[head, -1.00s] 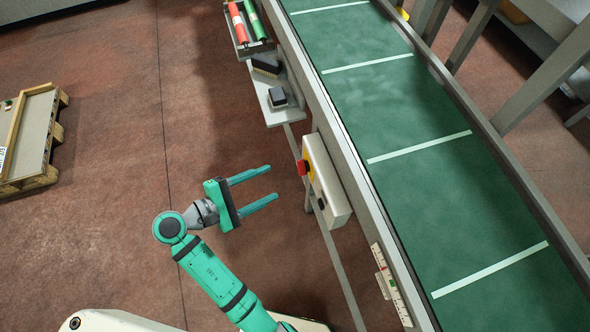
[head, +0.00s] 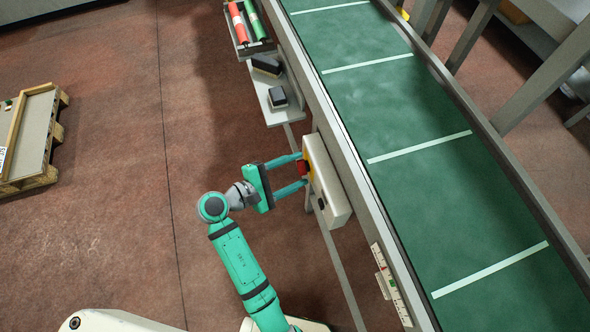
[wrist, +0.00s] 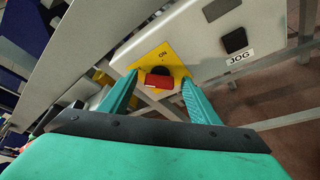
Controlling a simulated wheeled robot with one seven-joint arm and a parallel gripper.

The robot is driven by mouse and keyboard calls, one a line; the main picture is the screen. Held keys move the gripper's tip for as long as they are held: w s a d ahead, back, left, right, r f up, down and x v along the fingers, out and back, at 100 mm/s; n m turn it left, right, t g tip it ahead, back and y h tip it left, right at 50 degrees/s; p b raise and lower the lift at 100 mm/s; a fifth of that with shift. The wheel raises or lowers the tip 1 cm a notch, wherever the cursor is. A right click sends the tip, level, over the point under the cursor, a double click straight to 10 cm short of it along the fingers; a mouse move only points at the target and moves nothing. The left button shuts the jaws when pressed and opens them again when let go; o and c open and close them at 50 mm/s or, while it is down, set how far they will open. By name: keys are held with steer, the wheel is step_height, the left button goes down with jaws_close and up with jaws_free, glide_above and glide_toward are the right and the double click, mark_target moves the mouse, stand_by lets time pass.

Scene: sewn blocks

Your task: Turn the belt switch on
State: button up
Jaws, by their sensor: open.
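The belt switch is a red knob (wrist: 158,80) on a yellow plate (wrist: 146,58) at one end of a pale control box (wrist: 205,40). In the head view the red knob (head: 303,167) shows on the left face of the box (head: 328,180). My gripper (head: 304,171) is open, with one finger on each side of the red knob and the fingertips close to the box face. In the wrist view the knob lies between the two fingers (wrist: 158,88). I cannot tell whether either finger touches it.
A black button (wrist: 235,40) labelled JOG sits beside the switch on the same box. The green conveyor belt (head: 420,110) runs behind the box. A shelf (head: 272,108) with dark blocks and a tray of red and green rolls (head: 247,22) are farther up. The floor at left is clear up to a pallet (head: 45,180).

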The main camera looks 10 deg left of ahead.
steer(key=c, duration=1.1)
steer(key=shift+o, duration=0.2)
steer(key=m+t, duration=0.1)
steer(key=m, duration=0.2)
steer(key=shift+s+d+f+t, duration=0.15)
steer(key=shift+f+t, duration=0.1)
steer(key=shift+t, duration=0.15)
steer(key=shift+f+m+t+h, duration=0.25)
steer(key=shift+m+t+h, duration=0.35)
steer(key=shift+m, duration=1.7)
steer(key=shift+f+m+t+h, duration=0.35)
steer(key=shift+m+h, duration=0.5)
steer(key=shift+m, duration=1.45)
steer(key=shift+f+m+t+h, duration=0.2)
steer(key=shift+m+t+h, duration=0.4)
steer(key=shift+m, duration=1.7)
steer(key=shift+w+m+h, duration=0.2)
steer(key=shift+m+h, duration=0.05)
steer(key=shift+m, duration=0.05)
